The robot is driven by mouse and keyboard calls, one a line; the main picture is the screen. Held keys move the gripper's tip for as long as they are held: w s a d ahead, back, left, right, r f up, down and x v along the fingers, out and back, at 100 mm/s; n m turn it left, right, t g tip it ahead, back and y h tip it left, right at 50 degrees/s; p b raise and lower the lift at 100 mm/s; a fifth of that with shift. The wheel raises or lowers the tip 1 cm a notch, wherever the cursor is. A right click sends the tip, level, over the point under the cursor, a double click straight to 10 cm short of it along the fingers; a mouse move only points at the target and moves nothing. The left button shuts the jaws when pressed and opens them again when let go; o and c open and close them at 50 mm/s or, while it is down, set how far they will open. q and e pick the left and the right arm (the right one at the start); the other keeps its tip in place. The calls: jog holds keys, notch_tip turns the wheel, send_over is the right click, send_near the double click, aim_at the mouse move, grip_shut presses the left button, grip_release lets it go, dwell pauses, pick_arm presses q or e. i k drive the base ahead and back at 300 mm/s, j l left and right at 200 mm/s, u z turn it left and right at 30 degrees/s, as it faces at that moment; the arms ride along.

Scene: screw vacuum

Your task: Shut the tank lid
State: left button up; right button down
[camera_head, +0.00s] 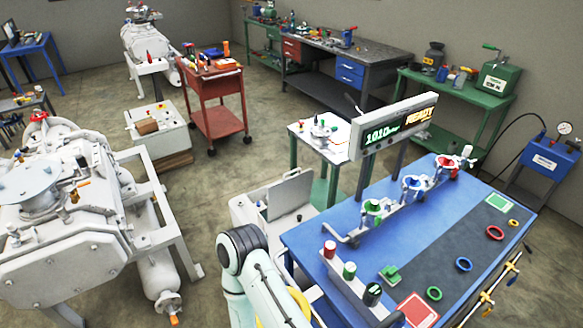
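A light grey flat panel (290,195), which looks like the tank lid, stands raised, tilted upright. It is at the white box-shaped tank (246,211) left of the blue bench. The tank's inside and the lid's hinge are not clear, and my pale arm hides part of the tank's front. That arm rises from the bottom edge and bends at a dark joint in front of the tank. Neither gripper shows, so I cannot tell what they hold.
The blue bench (330,225) carries valves, coloured rings and a display (393,127) reading READY. A white vacuum machine (80,240) fills the left. A red cart (214,95) and a small white-topped table (318,135) stand behind. Open floor (205,215) lies left of the tank.

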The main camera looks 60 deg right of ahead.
aim_at(287, 195)
jog(key=i+l+z, duration=0.1)
jog(key=i+z, duration=0.6)
jog(key=i+j+z, duration=0.2)
jog(key=i+z, duration=0.15)
jog(key=i, duration=0.15)
jog(key=i+l+z, duration=0.1)
jog(key=i+z, duration=0.3)
jog(key=i, duration=0.85)
jog(key=u, duration=10.6)
jog(key=i+j, duration=0.05)
